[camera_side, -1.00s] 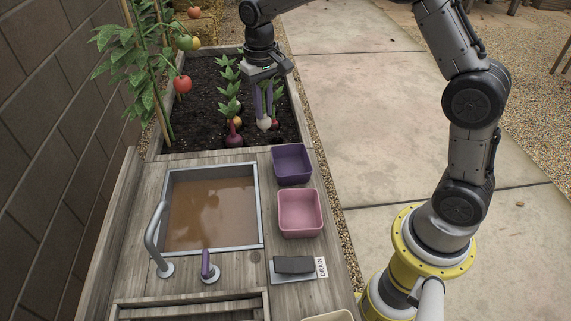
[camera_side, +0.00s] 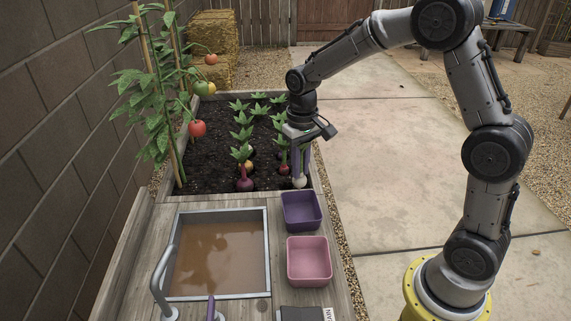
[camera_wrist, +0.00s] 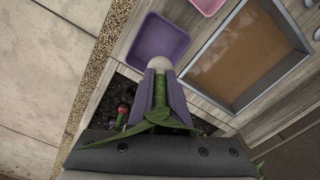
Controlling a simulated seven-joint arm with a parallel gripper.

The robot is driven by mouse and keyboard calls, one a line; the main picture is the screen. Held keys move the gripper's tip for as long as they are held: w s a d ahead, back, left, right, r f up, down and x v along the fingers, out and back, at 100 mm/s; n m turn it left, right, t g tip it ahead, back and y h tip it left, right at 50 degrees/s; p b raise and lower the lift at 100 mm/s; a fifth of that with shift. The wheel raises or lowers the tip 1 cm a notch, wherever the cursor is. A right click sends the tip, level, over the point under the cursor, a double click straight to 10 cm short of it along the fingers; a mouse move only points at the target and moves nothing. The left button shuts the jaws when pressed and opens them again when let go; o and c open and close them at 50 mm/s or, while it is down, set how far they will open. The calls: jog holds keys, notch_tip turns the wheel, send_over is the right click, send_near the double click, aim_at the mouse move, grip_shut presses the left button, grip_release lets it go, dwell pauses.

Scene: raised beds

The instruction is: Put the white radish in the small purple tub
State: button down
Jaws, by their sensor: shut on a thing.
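The white radish (camera_side: 299,181) hangs below my gripper (camera_side: 300,164), its green leaves (camera_wrist: 160,97) pinched between the two purple fingers. It also shows in the wrist view as a pale round end (camera_wrist: 160,63) just beyond the fingertips. My gripper is shut on it. In the side view the radish is over the near right part of the soil bed, just behind the small purple tub (camera_side: 301,211). In the wrist view the tub (camera_wrist: 158,42) lies just ahead of the radish. The tub looks empty. The radish's lower tip is not clearly seen.
A pink tub (camera_side: 309,262) stands in front of the purple one. A basin of brown water (camera_side: 219,254) with a tap (camera_side: 160,270) is to the left. Red and yellow root vegetables (camera_side: 244,184) and tomato plants (camera_side: 157,95) stand in the soil bed (camera_side: 212,143).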

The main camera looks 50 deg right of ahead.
jog(key=shift+s+d, duration=0.2)
jog(key=shift+d, duration=0.1)
jog(key=shift+f, duration=3.5)
jog(key=c, duration=0.8)
grip_release()
jog(key=shift+o, duration=0.2)
jog(key=shift+r, duration=4.85)
